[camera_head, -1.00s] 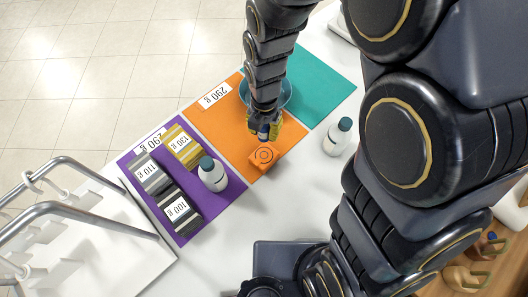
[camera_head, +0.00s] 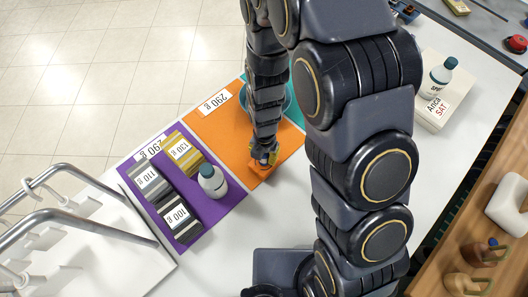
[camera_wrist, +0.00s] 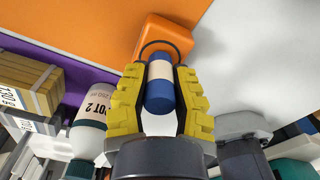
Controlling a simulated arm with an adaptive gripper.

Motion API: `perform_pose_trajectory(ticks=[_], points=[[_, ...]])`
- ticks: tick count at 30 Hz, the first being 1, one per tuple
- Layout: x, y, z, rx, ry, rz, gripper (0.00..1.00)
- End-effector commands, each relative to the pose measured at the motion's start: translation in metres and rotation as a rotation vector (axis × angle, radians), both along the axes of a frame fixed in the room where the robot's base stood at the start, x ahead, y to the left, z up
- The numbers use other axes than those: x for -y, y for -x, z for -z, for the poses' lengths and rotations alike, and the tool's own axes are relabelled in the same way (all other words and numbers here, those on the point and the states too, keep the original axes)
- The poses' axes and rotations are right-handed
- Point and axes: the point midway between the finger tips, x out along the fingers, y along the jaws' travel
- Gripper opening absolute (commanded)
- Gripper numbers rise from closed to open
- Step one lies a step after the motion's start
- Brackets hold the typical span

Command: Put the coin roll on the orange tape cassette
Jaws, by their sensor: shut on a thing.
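The coin roll (camera_wrist: 160,93), blue with a cream band, is gripped between my gripper's yellow fingers (camera_wrist: 160,100) in the wrist view. The orange tape cassette (camera_wrist: 163,32), with a dark ring on its face, lies just beyond the roll's far end. The roll overlaps the ring in this view; I cannot tell whether they touch. In the head view my gripper (camera_head: 265,154) is right over the cassette (camera_head: 259,169), which lies at the near edge of the orange mat (camera_head: 209,126). The roll is mostly hidden by my gripper there.
A white bottle (camera_head: 213,184) stands left of the cassette on the purple mat (camera_head: 226,203), with several labelled striped blocks (camera_head: 150,179). A teal bowl (camera_head: 287,98) is partly behind my arm. White table (camera_head: 225,240) is clear in front.

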Motion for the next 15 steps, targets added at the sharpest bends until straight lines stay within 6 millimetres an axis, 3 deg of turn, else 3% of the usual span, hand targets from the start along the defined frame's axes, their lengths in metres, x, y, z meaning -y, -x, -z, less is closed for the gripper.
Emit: perform_pose_trajectory(ticks=[6, 7, 8, 15], points=[[-0.0001, -0.0002, 0.0026, 0.000, 0.000, 0.001, 0.00], [-0.0002, -0.0003, 0.0025, 0.001, -0.001, 0.001, 0.32], [-0.0001, -0.0004, 0.0023, 0.001, -0.001, 0.001, 0.44], [-0.0001, -0.0002, 0.0022, 0.001, -0.001, 0.001, 0.44]])
